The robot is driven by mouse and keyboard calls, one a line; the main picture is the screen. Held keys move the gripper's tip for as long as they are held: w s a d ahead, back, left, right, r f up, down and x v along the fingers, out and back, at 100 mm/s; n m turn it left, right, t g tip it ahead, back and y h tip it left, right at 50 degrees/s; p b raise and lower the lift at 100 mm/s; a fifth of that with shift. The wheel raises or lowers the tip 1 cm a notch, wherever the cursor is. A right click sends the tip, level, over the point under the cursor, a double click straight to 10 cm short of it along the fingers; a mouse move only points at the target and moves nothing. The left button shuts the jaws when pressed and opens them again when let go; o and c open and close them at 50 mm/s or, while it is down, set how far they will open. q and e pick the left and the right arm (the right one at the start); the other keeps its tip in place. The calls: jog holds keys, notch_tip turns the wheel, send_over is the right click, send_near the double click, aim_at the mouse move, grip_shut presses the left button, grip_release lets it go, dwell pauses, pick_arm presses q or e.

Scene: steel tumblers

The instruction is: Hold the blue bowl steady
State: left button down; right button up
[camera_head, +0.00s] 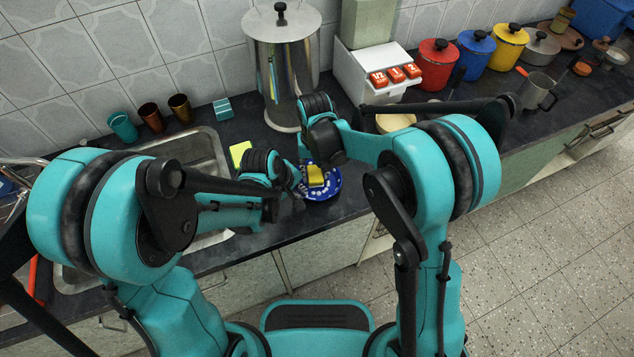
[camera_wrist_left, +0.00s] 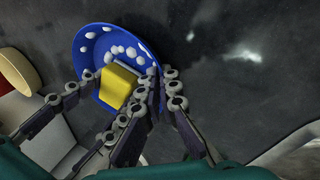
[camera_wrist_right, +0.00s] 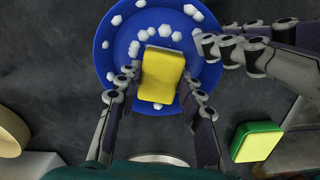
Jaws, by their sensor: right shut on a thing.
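The blue bowl (camera_head: 332,190) stands on the dark counter beside the sink. It also shows in the right wrist view (camera_wrist_right: 103,55), with several white lumps inside. My right gripper (camera_wrist_right: 157,80) is shut on a yellow sponge (camera_wrist_right: 160,76) and holds it over the bowl; it cannot be told whether the sponge touches the bowl. My left gripper (camera_wrist_left: 163,75) is at the bowl's rim in the left wrist view (camera_wrist_left: 83,45). Its fingertips are a small way apart, one on the inner side and one on the outer side. Firm contact with the rim is not visible.
A green and yellow sponge (camera_head: 240,153) lies by the sink (camera_head: 190,150). A tall steel urn (camera_head: 283,60) stands behind the bowl. A cream bowl (camera_head: 396,122) is at the right. Three tumblers (camera_head: 151,117) stand behind the sink. Both my grippers are close together.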

jog(key=shift+w+f, duration=0.1)
dwell(0.5)
jog(key=shift+s+d, duration=0.35)
jog(key=shift+s, duration=0.5)
jog(key=shift+s+d, duration=0.3)
jog(key=shift+s, duration=0.55)
notch_tip(320, 180, up, 7)
dwell(0.5)
